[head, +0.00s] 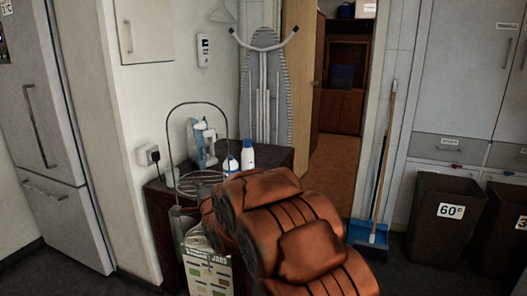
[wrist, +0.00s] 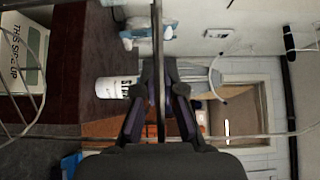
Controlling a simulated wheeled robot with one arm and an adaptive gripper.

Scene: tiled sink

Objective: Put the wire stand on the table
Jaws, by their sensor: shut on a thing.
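The wire stand (head: 198,180) is a thin grey metal frame with a tall arch and a round wire rack. In the head view it stands out in front of the dark brown table (head: 275,158), overlapping its left part; whether it touches the table I cannot tell. In the wrist view my gripper (wrist: 160,105) is shut on a straight bar of the wire stand (wrist: 158,30), and its curved wires spread to both sides. The dark table (wrist: 70,70) lies beyond it. In the head view my orange arm hides the gripper and the stand's lower right part.
An iron (head: 203,140) and two white bottles (head: 247,153) stand on the table. A labelled box (head: 207,272) is low in front of it. An ironing board (head: 265,90) leans behind. A broom and blue dustpan (head: 368,233) and a laundry bin (head: 445,215) are right.

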